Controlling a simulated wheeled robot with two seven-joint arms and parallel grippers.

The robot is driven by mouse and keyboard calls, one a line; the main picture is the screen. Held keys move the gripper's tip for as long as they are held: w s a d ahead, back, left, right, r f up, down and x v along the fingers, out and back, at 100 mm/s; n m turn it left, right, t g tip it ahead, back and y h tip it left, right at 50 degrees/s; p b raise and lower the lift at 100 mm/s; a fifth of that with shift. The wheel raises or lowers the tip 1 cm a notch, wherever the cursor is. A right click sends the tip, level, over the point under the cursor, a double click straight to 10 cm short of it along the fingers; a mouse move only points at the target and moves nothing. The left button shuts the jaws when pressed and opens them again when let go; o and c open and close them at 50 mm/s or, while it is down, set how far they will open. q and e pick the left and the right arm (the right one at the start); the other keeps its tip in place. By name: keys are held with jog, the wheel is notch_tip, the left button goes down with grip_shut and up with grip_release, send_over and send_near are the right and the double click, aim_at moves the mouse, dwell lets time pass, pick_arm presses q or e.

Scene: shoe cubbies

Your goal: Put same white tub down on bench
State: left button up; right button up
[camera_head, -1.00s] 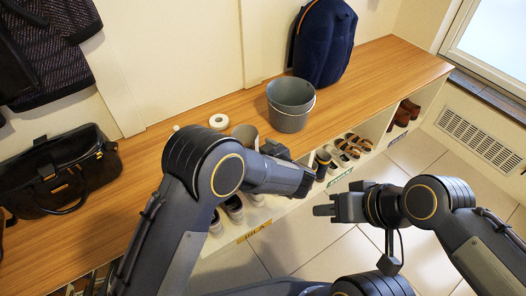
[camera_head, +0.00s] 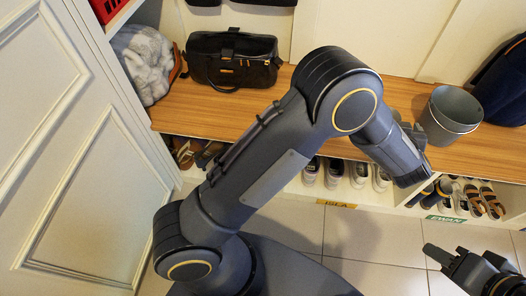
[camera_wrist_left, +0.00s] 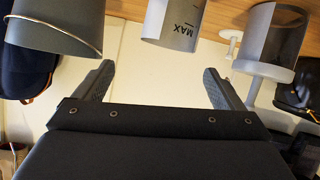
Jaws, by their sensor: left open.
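A pale grey cup marked MAX (camera_wrist_left: 172,22) shows in the left wrist view, beyond my left gripper (camera_wrist_left: 157,68) and apart from its fingers. To its right is a cylinder with a broad white disc-shaped end (camera_wrist_left: 262,70). I cannot tell which of these, if either, is the white tub. My left gripper is open, with nothing between its fingers. In the head view my left forearm hides much of that gripper and part of the bench (camera_head: 215,110). My right gripper (camera_head: 440,256) is low at the right, over the floor; its jaw gap is not clear.
A grey bucket (camera_head: 449,118) stands on the bench, right of my left gripper. A black bag (camera_head: 232,62) and grey fleece (camera_head: 143,62) are at the left, with bare wood right of the bag. Shoes (camera_head: 485,200) fill cubbies below. A white panelled door (camera_head: 75,150) is at left.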

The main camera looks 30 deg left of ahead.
pick_arm(q)
jog(key=a+r+h, duration=0.5)
jog(key=a+r, duration=0.4)
jog(key=r, duration=0.4)
jog(key=s+a+r+m+g+h, duration=0.25)
jog(key=s+a+r, duration=0.35)
jog(key=s+a, duration=0.35)
jog(key=s+a+f+g, duration=0.1)
jog(key=s+a+f, duration=0.2)
jog(key=s, duration=0.5)
jog(key=s+a+f+g+y, duration=0.1)
jog(key=s+a+f+g, duration=0.1)
jog(key=s, duration=0.7)
jog(key=s+a+f+g, duration=0.1)
jog(key=s+a+f, duration=0.2)
jog(key=s, duration=0.5)
jog(key=shift+s+a+f+g, duration=0.15)
jog(key=shift+a+f+g, duration=0.2)
jog(key=shift+a, duration=0.55)
jog(key=shift+y, duration=0.25)
notch_tip(320, 180, up, 30)
jog(key=p, duration=2.9)
jog(key=shift+p, duration=0.4)
